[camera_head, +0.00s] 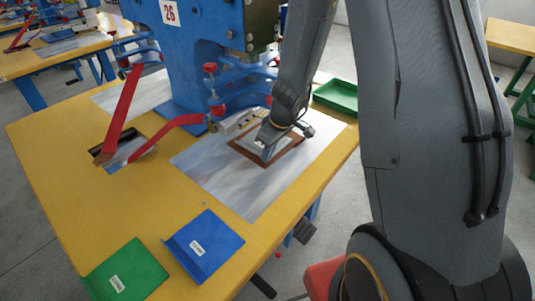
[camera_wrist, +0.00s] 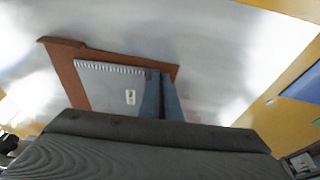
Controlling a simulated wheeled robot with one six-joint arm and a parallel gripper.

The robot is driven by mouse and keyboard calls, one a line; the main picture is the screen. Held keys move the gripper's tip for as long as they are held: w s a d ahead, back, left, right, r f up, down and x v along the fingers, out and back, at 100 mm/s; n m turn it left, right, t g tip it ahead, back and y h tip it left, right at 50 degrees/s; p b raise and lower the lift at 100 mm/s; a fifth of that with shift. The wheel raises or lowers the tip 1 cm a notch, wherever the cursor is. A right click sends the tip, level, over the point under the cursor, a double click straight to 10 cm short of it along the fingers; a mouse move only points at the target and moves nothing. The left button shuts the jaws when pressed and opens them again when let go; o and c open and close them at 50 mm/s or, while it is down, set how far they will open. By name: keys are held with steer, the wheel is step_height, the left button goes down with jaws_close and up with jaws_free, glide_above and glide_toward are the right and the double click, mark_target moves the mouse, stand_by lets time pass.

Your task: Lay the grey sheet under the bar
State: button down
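The grey sheet (camera_wrist: 110,88), with a small white label and a toothed far edge, lies over a brown board (camera_wrist: 72,75) in the wrist view. In the head view the sheet (camera_head: 276,141) shows partly behind my gripper, with the brown board (camera_head: 289,154) around it. My gripper (camera_head: 266,154) points down at the sheet. In the wrist view its two fingers (camera_wrist: 162,95) are nearly together at the sheet's right edge and appear shut on it. The metal bar (camera_head: 240,121) of the blue press is just behind and left of the board.
The blue press (camera_head: 205,50), marked 26, stands at the back of the yellow table (camera_head: 70,190). A silvery plate (camera_head: 225,185) lies under the board. A blue tray (camera_head: 204,246) and a green tray (camera_head: 127,272) are in front. Another green tray (camera_head: 338,97) is at the back right. Red levers (camera_head: 120,110) reach out left.

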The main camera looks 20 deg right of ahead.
steer(key=c, duration=1.9)
jaws_free()
steer(key=shift+r, duration=0.15)
steer(key=shift+r+p, duration=1.2)
steer(key=shift+r, duration=0.25)
steer(key=shift+s+d+r+b, duration=0.1)
steer(key=shift+s+d+b, duration=0.7)
steer(key=shift+s+b, duration=0.3)
steer(key=shift+s+d+r+b, duration=0.15)
steer(key=shift+s+d+b, duration=0.3)
steer(key=shift+s, duration=0.3)
steer(key=shift+s+d+r+b, duration=0.15)
steer(key=shift+s+d+b, duration=0.3)
steer(key=shift+s, duration=0.3)
steer(key=shift+s+d+r+b, duration=0.15)
steer(key=shift+s+d+b, duration=0.2)
steer(key=shift+s+d, duration=0.3)
steer(key=shift+s+a, duration=0.1)
